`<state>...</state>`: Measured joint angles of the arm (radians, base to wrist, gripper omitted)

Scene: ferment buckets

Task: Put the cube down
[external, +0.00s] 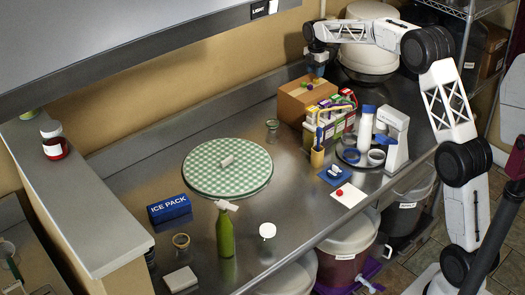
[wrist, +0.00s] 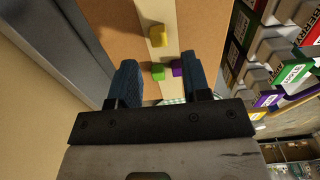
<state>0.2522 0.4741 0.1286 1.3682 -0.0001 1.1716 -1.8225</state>
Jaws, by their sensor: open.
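My gripper (external: 317,74) is open above the cardboard box (external: 291,106) at the back of the counter. In the wrist view my gripper (wrist: 161,64) shows two blue fingers spread apart. A green cube (wrist: 158,71) and a purple cube (wrist: 177,68) show close together between the fingers, with space beside each finger. A yellow cube (wrist: 157,36) lies past the fingertips on the pale tape strip along the box top. Small coloured cubes show under my gripper in the external view, too small to tell apart well. The exact height of the fingers above the box is unclear.
Labelled cartons (external: 331,122) stand beside the box on its right. A white bucket (external: 368,45) stands behind. A round checkered board (external: 215,175), a green bottle (external: 225,235) and an ice pack (external: 169,208) are on the steel counter. The counter between the board and the box is mostly clear.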

